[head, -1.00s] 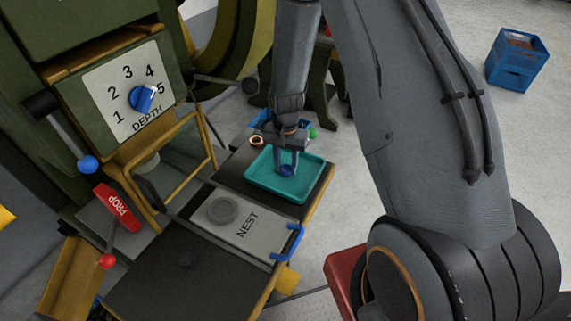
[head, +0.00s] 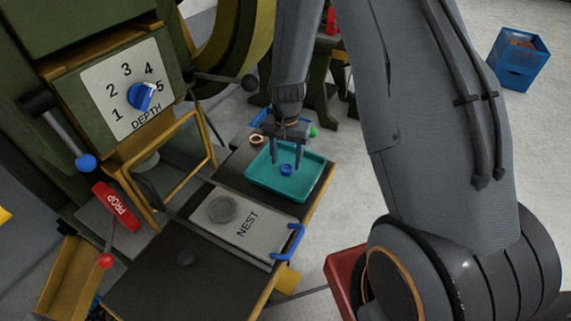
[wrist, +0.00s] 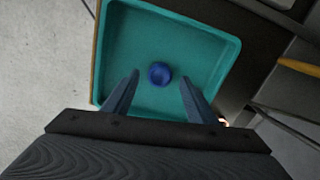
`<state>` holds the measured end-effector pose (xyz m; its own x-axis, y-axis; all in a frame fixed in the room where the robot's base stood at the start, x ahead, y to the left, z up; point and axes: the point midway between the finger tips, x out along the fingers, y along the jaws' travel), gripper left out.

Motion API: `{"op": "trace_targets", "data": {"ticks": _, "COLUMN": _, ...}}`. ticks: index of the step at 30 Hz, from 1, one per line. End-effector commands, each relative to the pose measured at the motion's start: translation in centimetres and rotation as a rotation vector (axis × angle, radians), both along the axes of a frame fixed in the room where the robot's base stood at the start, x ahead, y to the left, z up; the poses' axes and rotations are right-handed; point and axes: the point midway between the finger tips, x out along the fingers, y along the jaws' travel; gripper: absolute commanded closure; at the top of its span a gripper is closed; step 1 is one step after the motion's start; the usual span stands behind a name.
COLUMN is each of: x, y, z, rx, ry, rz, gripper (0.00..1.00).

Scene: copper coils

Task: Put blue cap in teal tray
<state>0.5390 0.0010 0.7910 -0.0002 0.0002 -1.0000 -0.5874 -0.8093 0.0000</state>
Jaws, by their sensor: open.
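The blue cap (head: 286,170) lies on the floor of the teal tray (head: 262,184), near its middle. In the wrist view the blue cap (wrist: 159,74) sits just beyond my fingertips, with bare floor of the teal tray (wrist: 130,40) around it. My gripper (head: 287,158) is open and empty above the tray. Its two fingers (wrist: 158,84) are spread wide in the wrist view, and neither appears to touch the cap.
A copper ring (head: 257,139) lies behind the tray on the dark bench. A NEST plate (head: 226,232) with a blue handle (head: 295,241) is in front of the tray. The green machine with a DEPTH dial (head: 141,96) stands at left. A blue crate (head: 518,58) is on the floor.

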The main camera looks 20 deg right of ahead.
Motion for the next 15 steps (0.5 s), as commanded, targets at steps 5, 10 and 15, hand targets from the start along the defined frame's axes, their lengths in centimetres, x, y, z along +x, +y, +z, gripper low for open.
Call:
{"op": "trace_targets", "data": {"ticks": 5, "x": 0.2, "y": 0.0, "z": 3.0, "rx": 0.000, "ry": -0.005, "rz": 0.000, "gripper": 0.48}}
{"op": "trace_targets", "data": {"ticks": 10, "x": 0.2, "y": 0.0, "z": 5.9, "rx": 0.000, "ry": -0.005, "rz": 0.000, "gripper": 0.48}}
{"op": "trace_targets", "data": {"ticks": 15, "x": 0.1, "y": 0.0, "z": 8.1, "rx": 0.000, "ry": -0.002, "rz": 0.000, "gripper": 0.48}}
